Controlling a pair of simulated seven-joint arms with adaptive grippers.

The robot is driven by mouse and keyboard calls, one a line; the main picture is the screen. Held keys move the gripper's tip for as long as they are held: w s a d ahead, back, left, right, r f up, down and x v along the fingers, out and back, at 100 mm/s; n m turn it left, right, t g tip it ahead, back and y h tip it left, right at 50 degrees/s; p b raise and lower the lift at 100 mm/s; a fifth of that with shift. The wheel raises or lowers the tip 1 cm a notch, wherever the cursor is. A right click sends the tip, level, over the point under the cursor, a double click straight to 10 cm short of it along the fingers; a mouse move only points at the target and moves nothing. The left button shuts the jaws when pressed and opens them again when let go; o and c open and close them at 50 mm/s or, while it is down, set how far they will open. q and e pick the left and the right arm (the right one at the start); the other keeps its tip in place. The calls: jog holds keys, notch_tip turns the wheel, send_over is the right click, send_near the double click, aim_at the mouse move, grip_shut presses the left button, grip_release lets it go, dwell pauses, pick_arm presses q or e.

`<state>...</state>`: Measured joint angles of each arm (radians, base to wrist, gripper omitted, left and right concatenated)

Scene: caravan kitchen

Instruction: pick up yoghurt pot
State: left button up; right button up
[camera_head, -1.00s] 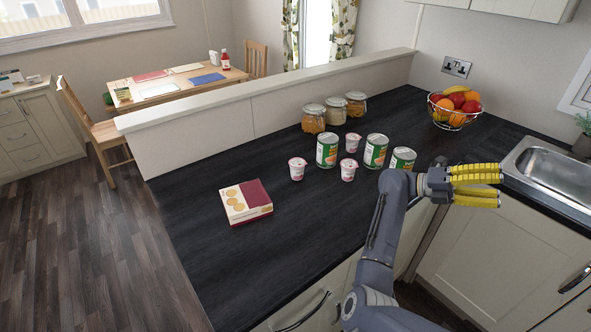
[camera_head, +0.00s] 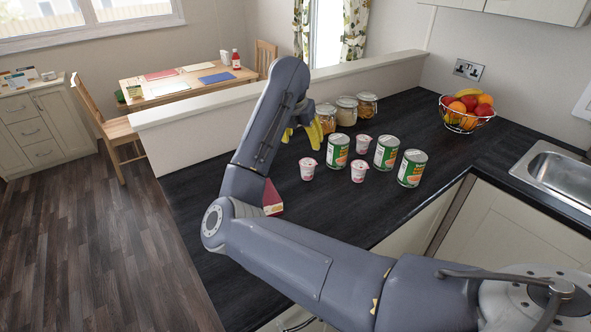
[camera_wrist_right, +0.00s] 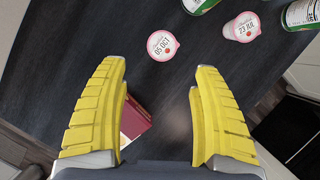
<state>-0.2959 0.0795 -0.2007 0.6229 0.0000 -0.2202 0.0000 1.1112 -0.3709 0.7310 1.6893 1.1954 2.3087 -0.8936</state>
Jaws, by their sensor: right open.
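Three small white-and-pink yoghurt pots stand on the dark counter in the head view: a left one (camera_head: 307,169), a front one (camera_head: 359,171) and a back one (camera_head: 364,143). My right gripper (camera_head: 302,134) is open and empty, above the counter to the upper left of the left pot, partly hidden by my arm. In the right wrist view its yellow fingers (camera_wrist_right: 158,78) are spread apart. Two pots show beyond the fingertips there, a lid reading "05 OCT" (camera_wrist_right: 162,45) and another reading "23 JUL" (camera_wrist_right: 242,27). My left gripper is not in view.
Three green-labelled cans (camera_head: 338,151) (camera_head: 386,152) (camera_head: 411,168) stand among and beside the pots. Jars (camera_head: 346,111) stand behind. A fruit bowl (camera_head: 466,112) and sink (camera_head: 561,176) are at right.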

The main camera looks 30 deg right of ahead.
aim_at(307, 162)
jog(key=x, duration=1.1)
jog(key=shift+d+f, duration=0.1)
jog(key=shift+f, duration=0.2)
jog(key=shift+x, duration=2.65)
jog(key=shift+s, duration=0.2)
jog(key=c, duration=1.4)
